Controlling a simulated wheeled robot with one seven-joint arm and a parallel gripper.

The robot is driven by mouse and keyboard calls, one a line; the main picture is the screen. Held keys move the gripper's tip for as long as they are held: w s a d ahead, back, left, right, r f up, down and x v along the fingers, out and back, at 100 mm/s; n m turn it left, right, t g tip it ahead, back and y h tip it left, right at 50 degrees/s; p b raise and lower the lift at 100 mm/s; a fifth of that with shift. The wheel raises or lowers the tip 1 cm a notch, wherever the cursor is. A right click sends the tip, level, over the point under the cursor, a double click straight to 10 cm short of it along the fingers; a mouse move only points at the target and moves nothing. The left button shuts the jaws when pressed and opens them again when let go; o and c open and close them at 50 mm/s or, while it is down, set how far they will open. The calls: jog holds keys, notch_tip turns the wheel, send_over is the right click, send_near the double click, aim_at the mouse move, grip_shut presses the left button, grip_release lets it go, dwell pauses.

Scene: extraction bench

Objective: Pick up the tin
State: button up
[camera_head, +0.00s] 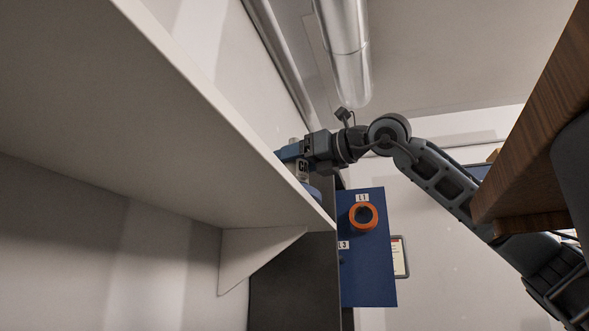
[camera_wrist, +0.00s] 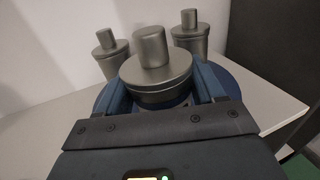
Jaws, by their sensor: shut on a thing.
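A grey metal tin (camera_wrist: 158,72) with a stepped lid and a round knob stands in the middle of the wrist view. My gripper (camera_wrist: 162,92) has one blue finger on each side of it and is shut on it. The lower part of the tin is hidden behind my gripper. In the head view my gripper (camera_head: 290,152) is at the edge of the white shelf. A pale object with dark letters (camera_head: 303,170) shows just below it, mostly hidden. Two similar tins stand behind the held one, left (camera_wrist: 110,55) and right (camera_wrist: 190,36).
A round blue surface (camera_wrist: 238,78) lies under or around the held tin. The white shelf (camera_head: 180,110) runs along the wall, with a bracket below. A blue panel (camera_head: 367,270) with an orange knob (camera_head: 363,216) is beyond its end. A wooden edge (camera_head: 530,125) is at right.

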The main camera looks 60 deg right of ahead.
notch_tip(320, 180, up, 3)
jog(key=shift+f+b, duration=0.2)
jog(key=shift+b, duration=0.2)
jog(key=s+d+r, duration=0.5)
jog(key=d+r, duration=0.2)
jog(key=d, duration=0.3)
jog(key=shift+d+r+b, duration=0.15)
jog(key=shift+d+b, duration=0.05)
jog(key=shift+b, duration=0.25)
jog(key=shift+s, duration=0.15)
